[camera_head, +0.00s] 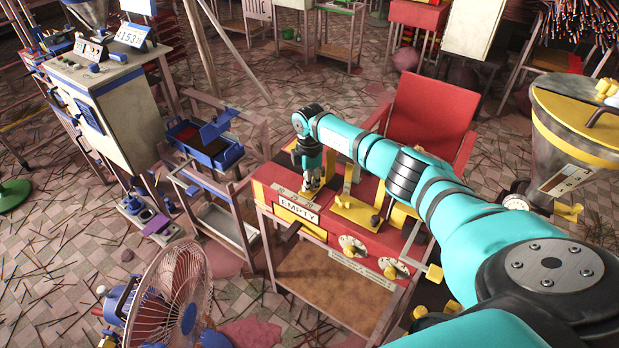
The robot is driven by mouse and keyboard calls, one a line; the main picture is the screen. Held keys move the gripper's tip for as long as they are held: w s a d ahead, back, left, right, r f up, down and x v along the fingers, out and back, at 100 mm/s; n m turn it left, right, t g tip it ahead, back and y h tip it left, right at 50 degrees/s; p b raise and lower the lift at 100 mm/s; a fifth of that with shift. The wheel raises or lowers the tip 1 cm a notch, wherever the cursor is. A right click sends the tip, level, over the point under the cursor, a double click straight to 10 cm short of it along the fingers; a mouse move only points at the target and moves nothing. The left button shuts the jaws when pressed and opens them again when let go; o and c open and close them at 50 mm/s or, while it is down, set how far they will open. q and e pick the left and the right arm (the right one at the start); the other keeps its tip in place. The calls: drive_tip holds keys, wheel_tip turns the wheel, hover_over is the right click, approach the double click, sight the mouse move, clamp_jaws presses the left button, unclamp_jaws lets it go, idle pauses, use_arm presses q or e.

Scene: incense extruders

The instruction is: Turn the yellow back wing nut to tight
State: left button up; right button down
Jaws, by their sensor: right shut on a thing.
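A red extruder machine (264,196) with yellow parts stands on a wooden frame in the middle of the view, with a sign reading EMPTY on its front. My right arm reaches in from the right across the machine. My right gripper (311,183) points down at the top of the machine, behind the sign. Its fingers are shut on what looks like the yellow back wing nut, which they mostly hide. How far the nut is turned cannot be told. My left gripper is not in view.
A fan (165,300) stands at the lower left. A blue toolbox (207,145) sits on a stand left of the machine. A grey cabinet (125,110) is farther left, and a metal hopper (570,125) with a yellow band at right. Incense sticks litter the tiled floor.

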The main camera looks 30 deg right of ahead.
drive_tip(key=m+p, duration=0.2)
drive_tip(key=m, duration=0.1)
drive_tip(key=m+p, duration=0.1)
drive_tip(key=m, duration=0.1)
drive_tip(key=shift+r, duration=0.25)
drive_tip(key=shift+w+f+m+p, duration=0.1)
drive_tip(key=shift+m+p, duration=0.8)
drive_tip(key=shift+m, duration=0.9)
drive_tip(key=c, duration=1.5)
unclamp_jaws()
drive_tip(key=shift+f, duration=0.1)
drive_tip(key=shift+o, duration=0.2)
wheel_tip(320, 180, up, 12)
